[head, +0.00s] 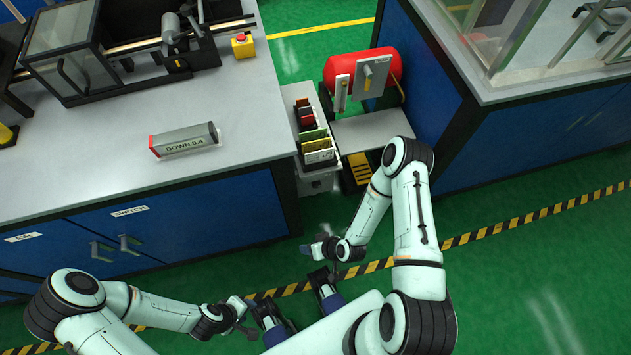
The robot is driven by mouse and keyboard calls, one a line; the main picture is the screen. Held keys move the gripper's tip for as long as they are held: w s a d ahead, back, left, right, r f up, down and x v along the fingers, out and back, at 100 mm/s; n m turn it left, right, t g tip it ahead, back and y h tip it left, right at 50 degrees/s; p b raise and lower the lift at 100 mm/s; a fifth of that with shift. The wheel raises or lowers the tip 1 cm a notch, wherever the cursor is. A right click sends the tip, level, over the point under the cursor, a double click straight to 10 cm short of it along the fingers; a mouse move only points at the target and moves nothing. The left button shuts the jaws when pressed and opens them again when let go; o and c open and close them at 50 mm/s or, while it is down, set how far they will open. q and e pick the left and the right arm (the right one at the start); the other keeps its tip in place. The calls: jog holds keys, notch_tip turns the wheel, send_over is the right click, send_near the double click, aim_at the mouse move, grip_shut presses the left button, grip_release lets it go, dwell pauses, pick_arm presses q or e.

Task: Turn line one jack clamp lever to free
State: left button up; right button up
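A red drum (405,66) stands at the back between the two blue-sided benches. A grey plate (382,86) is on its near side and carries a small tan lever (367,78) standing roughly upright. A second upright pale bar (341,92) is left of the plate. I see no label telling which is the line one jack clamp lever, and its setting is unclear. My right gripper (318,249) is well below and in front of the drum, over the floor, touching nothing visible. My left gripper (243,312) is over the floor at lower left. Both grippers' fingers are too small to read.
A narrow rack of coloured folders (312,133) stands beside the left bench. The left bench (240,110) holds a "DOWN 0.4" box (184,139), a yellow box with a red button (243,45) and a machine. A right bench (520,90) borders the gap. Green floor is clear in front.

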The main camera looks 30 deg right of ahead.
jog(key=w+d+f+t+b, duration=0.3)
jog(key=w+f+t+b, duration=0.2)
jog(key=w+f, duration=0.2)
pick_arm(q)
jog(key=w+a+f+t+y+b, duration=0.1)
jog(key=w+a+f+b, duration=0.2)
jog(key=f, duration=0.5)
jog(key=w+a+f+b, duration=0.1)
jog(key=w+f+b, duration=0.25)
jog(key=f, duration=0.45)
pick_arm(e)
jog(key=w+d+f+m+t+h, duration=0.1)
jog(key=w+d+f+t+h, duration=0.15)
jog(key=d+h, duration=0.2)
jog(key=w+d+f+t+h, duration=0.1)
jog(key=w+d+t+h, duration=0.3)
jog(key=d, duration=0.2)
pick_arm(q)
jog(key=s+a+f+g+b, duration=0.1)
jog(key=s+f+g+b, duration=0.2)
jog(key=s, duration=0.6)
notch_tip(320, 180, down, 2)
jog(key=shift+s+f+n+b, duration=0.15)
jog(key=shift+n+b, duration=0.25)
jog(key=shift+b, duration=0.7)
pick_arm(e)
jog(key=x, duration=1.3)
jog(key=shift+d+r, duration=0.2)
jog(key=shift+r, duration=0.15)
